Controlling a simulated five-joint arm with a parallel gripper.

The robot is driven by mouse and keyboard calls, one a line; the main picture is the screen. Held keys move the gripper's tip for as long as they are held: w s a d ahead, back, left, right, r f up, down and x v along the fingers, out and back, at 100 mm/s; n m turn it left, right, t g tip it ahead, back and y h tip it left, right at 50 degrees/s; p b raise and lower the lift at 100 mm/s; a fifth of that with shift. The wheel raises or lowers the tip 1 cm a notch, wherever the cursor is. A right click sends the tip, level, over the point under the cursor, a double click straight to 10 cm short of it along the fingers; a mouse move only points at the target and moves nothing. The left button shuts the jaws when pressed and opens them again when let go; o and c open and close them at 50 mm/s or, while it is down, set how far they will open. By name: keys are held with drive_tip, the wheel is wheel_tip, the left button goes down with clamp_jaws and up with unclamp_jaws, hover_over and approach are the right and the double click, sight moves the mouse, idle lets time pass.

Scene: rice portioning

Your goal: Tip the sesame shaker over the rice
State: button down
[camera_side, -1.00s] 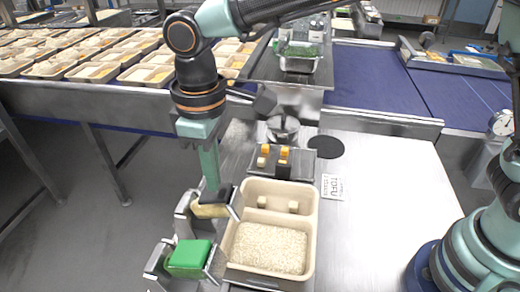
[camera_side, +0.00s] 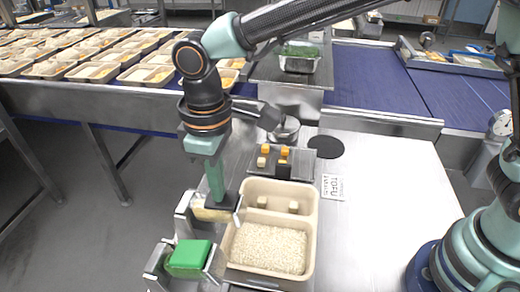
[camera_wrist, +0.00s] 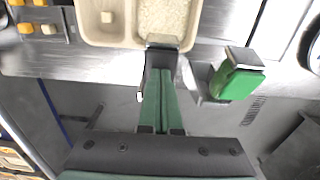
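A tan block-shaped item, perhaps the sesame shaker (camera_side: 211,214), sits in a metal holder (camera_side: 184,211) left of the tray in the side view. My gripper (camera_side: 222,203) points down at this item, its dark tip overlapping the item's right end. In the wrist view my green fingers (camera_wrist: 162,62) run close together toward the tray's near edge. Their tips and any grip are hidden. White rice (camera_side: 268,248) fills the front compartment of the beige tray (camera_side: 313,222); it also shows in the wrist view (camera_wrist: 165,17).
A green block (camera_side: 188,257) sits in a second metal holder in front; it also shows in the wrist view (camera_wrist: 238,82). Two pale cubes lie in the tray's back compartment. A dark rack (camera_side: 310,165) with orange and pale cubes stands behind. The table is clear at right.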

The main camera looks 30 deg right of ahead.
drive_tip(key=shift+s+d+f, duration=0.15)
drive_tip(key=shift+f, duration=0.4)
drive_tip(key=shift+s+d+f, duration=0.15)
drive_tip(key=shift+f, duration=0.35)
drive_tip(key=shift+s+d+f, duration=0.15)
drive_tip(key=shift+f, duration=0.4)
drive_tip(key=shift+r, duration=0.1)
drive_tip(key=shift+w+a+r, duration=0.2)
drive_tip(key=shift+r, duration=0.8)
drive_tip(key=shift+w+a+r, duration=0.25)
drive_tip(key=shift+r, duration=0.7)
drive_tip(key=shift+w+a+r, duration=0.2)
drive_tip(key=shift+r, duration=0.8)
wheel_tip(320, 180, up, 6)
hover_over(226, 198)
drive_tip(key=w+a, duration=0.1)
drive_tip(key=shift+a+f, duration=0.1)
drive_tip(key=shift+f, duration=2.9)
drive_tip(key=shift+f, duration=0.35)
